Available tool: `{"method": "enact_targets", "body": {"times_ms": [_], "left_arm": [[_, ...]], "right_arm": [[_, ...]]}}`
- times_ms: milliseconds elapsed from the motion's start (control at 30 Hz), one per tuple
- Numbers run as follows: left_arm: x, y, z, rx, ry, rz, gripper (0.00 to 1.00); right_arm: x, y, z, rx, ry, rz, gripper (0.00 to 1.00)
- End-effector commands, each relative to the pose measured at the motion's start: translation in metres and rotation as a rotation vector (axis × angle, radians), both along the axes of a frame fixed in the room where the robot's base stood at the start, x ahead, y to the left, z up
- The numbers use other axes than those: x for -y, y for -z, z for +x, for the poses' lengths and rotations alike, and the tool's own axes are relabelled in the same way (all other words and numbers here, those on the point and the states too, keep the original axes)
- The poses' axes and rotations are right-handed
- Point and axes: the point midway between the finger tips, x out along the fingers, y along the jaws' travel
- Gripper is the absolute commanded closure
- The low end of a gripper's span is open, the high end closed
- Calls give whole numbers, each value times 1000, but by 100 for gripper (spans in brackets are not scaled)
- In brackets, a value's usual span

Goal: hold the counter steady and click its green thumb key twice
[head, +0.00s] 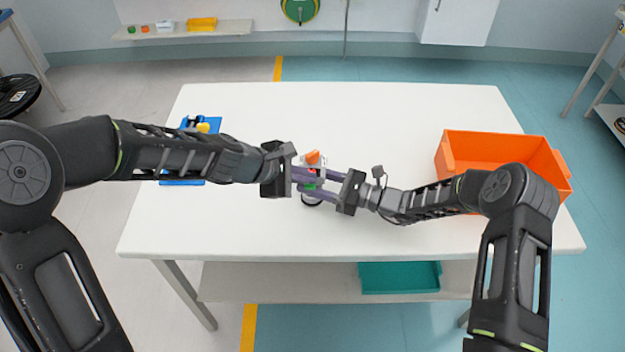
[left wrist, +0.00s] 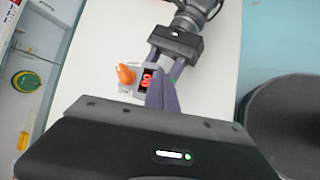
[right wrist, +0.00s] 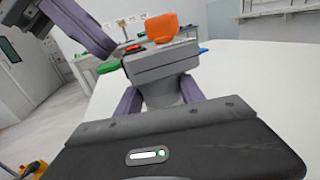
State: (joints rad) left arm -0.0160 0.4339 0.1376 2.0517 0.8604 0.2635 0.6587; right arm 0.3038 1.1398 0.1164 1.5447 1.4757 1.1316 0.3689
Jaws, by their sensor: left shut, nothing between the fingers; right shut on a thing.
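The counter (head: 316,167) is a small grey device over the table, with an orange knob (head: 313,157) on top. It has a red display (left wrist: 147,80) in the left wrist view, too small to read surely. Its green thumb key (right wrist: 108,67) sticks out at the left in the right wrist view. My right gripper (head: 328,185) is shut on the counter's body, one finger on each side. My left gripper (head: 308,179) is shut and empty, its fingertips close by the green key. In the right wrist view they show just above the key; I cannot tell whether they touch.
An orange bin (head: 490,150) stands at the table's right. A blue tray (head: 183,183) with small items lies at the left, partly behind my left arm. The white table (head: 350,110) is clear at the back and front. A teal tray (head: 400,278) sits on the shelf below.

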Motion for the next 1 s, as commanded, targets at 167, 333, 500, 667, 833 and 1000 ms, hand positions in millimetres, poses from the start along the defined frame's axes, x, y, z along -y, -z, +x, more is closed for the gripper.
{"method": "enact_targets", "body": {"times_ms": [167, 333, 500, 667, 833, 1000], "left_arm": [[0, 1, 0, 0, -1, 1, 100], [0, 1, 0, -1, -1, 0, 100], [0, 2, 0, -1, -1, 1, 100], [0, 5, 0, -2, -1, 0, 100], [0, 4, 0, 0, -1, 1, 100], [0, -3, 0, 2, 0, 1, 100]], "right_arm": [[0, 0, 0, 0, 0, 0, 100], [0, 0, 0, 0, 0, 0, 100], [0, 0, 0, 0, 0, 0, 100], [0, 0, 0, 0, 0, 0, 100], [0, 0, 0, 0, 0, 0, 100], [0, 0, 0, 0, 0, 1, 100]]}}
